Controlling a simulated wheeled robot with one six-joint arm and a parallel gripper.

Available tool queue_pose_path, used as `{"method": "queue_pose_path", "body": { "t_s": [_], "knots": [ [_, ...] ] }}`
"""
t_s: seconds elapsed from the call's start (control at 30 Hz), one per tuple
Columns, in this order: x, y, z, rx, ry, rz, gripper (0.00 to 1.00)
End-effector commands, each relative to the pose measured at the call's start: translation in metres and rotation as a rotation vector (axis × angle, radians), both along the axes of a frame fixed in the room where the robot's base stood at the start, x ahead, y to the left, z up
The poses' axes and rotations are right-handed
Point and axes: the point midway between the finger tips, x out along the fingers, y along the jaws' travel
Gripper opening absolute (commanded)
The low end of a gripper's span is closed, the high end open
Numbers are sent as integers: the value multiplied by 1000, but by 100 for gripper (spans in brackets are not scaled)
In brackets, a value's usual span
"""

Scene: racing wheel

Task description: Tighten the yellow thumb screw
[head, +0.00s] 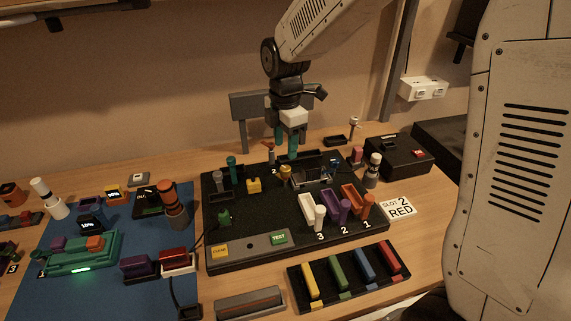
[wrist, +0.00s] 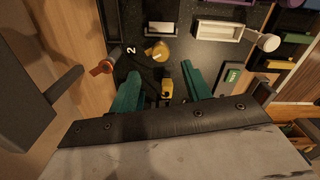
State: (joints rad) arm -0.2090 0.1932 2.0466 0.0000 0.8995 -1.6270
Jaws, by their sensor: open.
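The yellow thumb screw (head: 285,169) is a small round knob at the back middle of the black board (head: 240,243). In the wrist view the thumb screw (wrist: 158,50) shows from above, just beyond the fingertips and roughly between them. My gripper (head: 286,152) has teal fingers, points down and sits above the back of the board, over the thumb screw. In the wrist view my gripper (wrist: 161,74) is open with nothing between its fingers. I cannot tell the exact height of the fingertips over the knob.
A yellow block (head: 254,186) stands left of the screw, and an orange-topped post (wrist: 103,67) stands near the left finger. White, purple and orange handled trays (head: 312,210) are at the right. A four-colour tray (head: 350,272) lies in front. A card reads "SLOT 2 RED" (head: 399,207).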

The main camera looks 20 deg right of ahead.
Motion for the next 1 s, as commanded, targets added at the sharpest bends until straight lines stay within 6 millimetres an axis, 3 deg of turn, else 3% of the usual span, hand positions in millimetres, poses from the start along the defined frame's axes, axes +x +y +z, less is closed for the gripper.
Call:
{"method": "queue_pose_path", "body": {
  "t_s": [0.4, 0.8, 0.97, 1.0],
  "knots": [
    [-1, 0, -62, -1, 5, -3, 48],
    [-1, 0, -71, -1, 2, -3, 48],
    [-1, 0, -71, -1, 2, -3, 4],
    [-1, 0, -71, -1, 2, -3, 3]
  ]
}}
